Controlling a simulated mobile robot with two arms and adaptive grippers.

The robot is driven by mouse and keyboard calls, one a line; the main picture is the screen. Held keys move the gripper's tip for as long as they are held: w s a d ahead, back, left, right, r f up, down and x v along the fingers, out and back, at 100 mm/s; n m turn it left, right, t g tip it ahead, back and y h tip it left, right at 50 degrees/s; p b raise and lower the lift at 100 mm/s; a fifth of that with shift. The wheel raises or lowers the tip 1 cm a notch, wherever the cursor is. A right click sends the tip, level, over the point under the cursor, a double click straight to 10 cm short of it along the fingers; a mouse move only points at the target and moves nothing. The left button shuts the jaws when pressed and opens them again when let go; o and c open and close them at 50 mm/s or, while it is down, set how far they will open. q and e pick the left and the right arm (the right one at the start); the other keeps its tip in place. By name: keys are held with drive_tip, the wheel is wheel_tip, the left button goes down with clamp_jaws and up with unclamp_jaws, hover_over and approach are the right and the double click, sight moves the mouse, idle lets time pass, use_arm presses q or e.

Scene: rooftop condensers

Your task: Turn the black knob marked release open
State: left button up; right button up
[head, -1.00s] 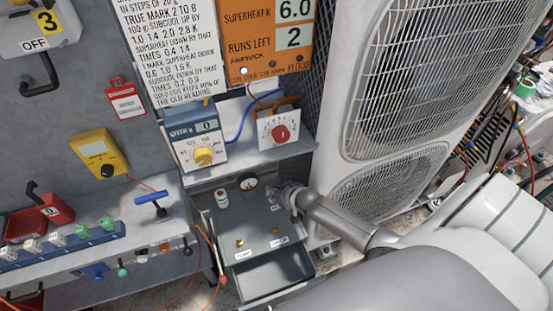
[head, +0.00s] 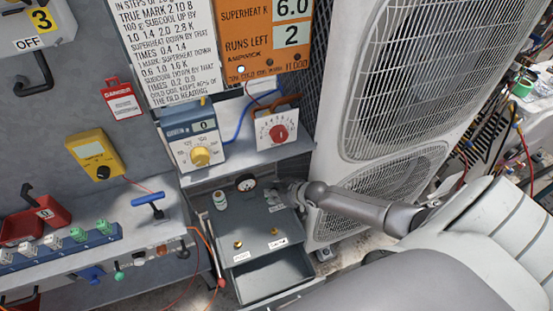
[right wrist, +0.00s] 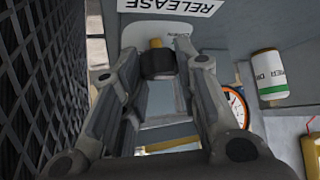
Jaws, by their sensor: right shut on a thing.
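The black knob (right wrist: 158,65) shows in the right wrist view, on a brass-coloured stem below the upside-down RELEASE label (right wrist: 170,5). My right gripper (right wrist: 165,66) has its fingers on both sides of the knob and is shut on it. In the head view my right gripper (head: 290,190) is at the back right of the grey box top (head: 258,225) and hides the knob. The knob's turn position cannot be told. My left gripper is not in view.
A small bottle (head: 220,199) and a round gauge (head: 246,182) stand left of my right gripper. Two brass fittings are nearer the front, above an open drawer (head: 270,275). A large condenser unit (head: 385,90) stands close on the right.

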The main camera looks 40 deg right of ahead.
drive_tip(key=o, duration=1)
drive_tip(key=shift+w, duration=0.1)
drive_tip(key=shift+r, duration=0.1)
drive_tip(key=v, duration=1.2)
drive_tip(key=shift+a, duration=0.1)
